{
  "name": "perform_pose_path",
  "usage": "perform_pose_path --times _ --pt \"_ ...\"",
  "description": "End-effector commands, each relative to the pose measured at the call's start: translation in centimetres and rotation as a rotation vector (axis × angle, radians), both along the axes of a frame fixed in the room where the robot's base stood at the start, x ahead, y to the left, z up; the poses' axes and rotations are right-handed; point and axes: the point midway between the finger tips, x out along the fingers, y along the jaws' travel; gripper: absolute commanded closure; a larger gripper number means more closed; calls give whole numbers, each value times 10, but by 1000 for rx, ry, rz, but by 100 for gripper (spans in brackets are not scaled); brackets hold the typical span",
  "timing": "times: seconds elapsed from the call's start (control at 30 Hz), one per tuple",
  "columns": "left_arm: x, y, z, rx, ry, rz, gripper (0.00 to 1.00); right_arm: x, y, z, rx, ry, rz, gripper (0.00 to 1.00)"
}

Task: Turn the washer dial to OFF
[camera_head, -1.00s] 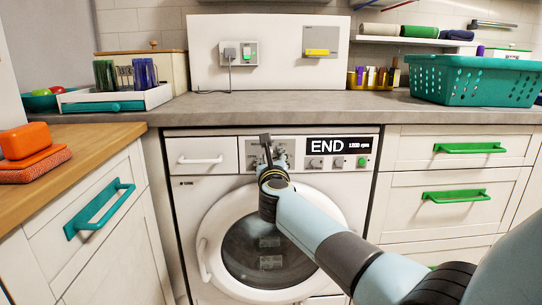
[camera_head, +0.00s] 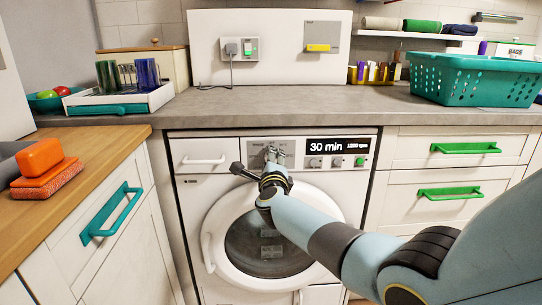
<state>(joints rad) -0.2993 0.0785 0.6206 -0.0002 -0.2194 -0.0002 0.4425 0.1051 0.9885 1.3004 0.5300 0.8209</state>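The washer (camera_head: 190,205) stands under the grey counter, its round door closed. Its display (camera_head: 338,147) reads "30 min". The dial (camera_head: 275,154) is on the grey panel left of the display. It is partly hidden behind my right gripper, so its pointer setting and the OFF mark are not readable. My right gripper (camera_head: 243,169) comes in from the lower right, at the dial's lower left, with a dark finger part pointing left. Contact with the dial and the finger opening cannot be made out. My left gripper is not in view.
Small knobs and a green button (camera_head: 360,162) sit below the display. A detergent drawer (camera_head: 203,157) is at the washer's upper left. Drawers with green handles (camera_head: 465,148) stand to the right. A wooden counter (camera_head: 95,150) with an orange sponge (camera_head: 48,180) is at left.

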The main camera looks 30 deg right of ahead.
Motion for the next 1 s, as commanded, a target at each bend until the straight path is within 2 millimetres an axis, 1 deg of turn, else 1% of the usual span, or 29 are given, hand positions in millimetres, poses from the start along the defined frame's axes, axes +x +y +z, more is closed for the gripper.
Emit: perform_pose_path --times 0.03,0.1,0.3,0.5,0.7,1.0 --pt "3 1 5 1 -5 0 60 0 1 2 -36 22 1 95" --pt "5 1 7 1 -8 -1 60 0 1 2 -84 52 0 95" --pt "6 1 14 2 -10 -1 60 0 1 0 -205 127 0 95" --pt "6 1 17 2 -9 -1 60 0 1 -1 -286 176 0 95" --pt "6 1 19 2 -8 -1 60 0 1 -2 -327 201 1 95" --pt "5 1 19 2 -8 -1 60 0 1 -2 -339 210 2 95"
